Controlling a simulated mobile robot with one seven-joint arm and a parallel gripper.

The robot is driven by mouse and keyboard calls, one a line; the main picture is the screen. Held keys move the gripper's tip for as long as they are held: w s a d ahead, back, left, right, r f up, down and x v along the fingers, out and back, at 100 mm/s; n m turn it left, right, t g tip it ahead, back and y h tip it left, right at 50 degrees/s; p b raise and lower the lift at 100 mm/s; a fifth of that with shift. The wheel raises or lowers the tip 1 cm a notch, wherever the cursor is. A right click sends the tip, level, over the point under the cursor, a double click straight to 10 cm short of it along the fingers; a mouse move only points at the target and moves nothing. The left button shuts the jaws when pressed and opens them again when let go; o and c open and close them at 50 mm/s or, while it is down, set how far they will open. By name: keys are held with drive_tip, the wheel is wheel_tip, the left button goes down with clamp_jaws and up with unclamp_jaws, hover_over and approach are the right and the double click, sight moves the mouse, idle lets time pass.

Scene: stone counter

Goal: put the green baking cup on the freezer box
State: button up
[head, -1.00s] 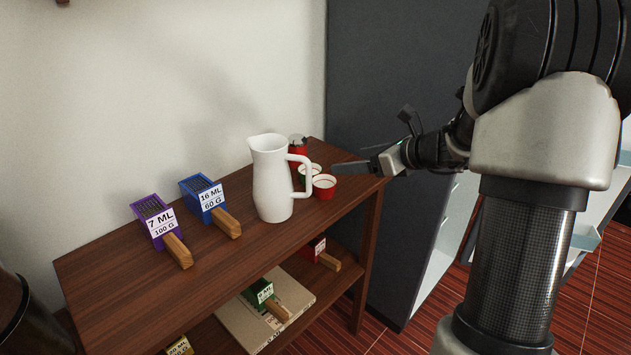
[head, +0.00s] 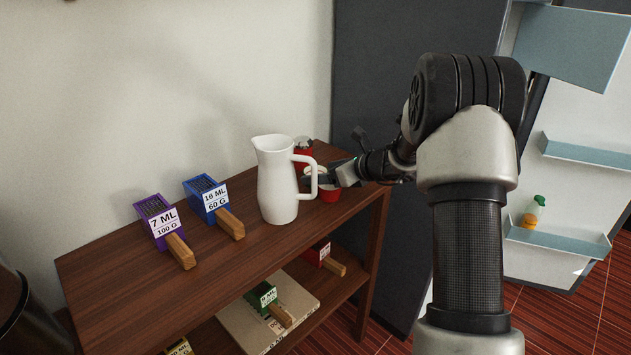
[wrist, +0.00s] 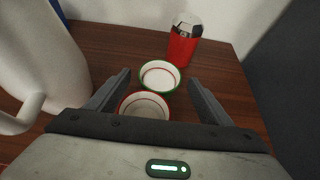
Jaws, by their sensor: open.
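The green baking cup (wrist: 143,87) is white inside with a green outer rim. In the wrist view it stands upright between and slightly beyond my two fingers, not gripped. In the head view it is mostly hidden behind my gripper and the pitcher handle. My gripper (wrist: 161,82) is open over the cups; in the head view it (head: 327,177) is just right of the white pitcher. A red cup (wrist: 143,108) stands nearer my palm, close against the green one, and shows in the head view too (head: 330,194). I cannot identify a freezer box.
A white pitcher (head: 276,185) stands close left of the cups. A red canister (wrist: 183,45) stands behind them. Blue (head: 205,195) and purple (head: 155,215) handled boxes sit left on the wooden shelf (head: 120,280). An open door with blue-grey shelves (head: 590,155) is at right.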

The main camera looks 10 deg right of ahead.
drive_tip(key=shift+x, duration=0.8)
drive_tip(key=shift+r, duration=0.2)
drive_tip(key=c, duration=1.3)
drive_tip(key=shift+o, duration=0.2)
drive_tip(key=shift+r, duration=0.1)
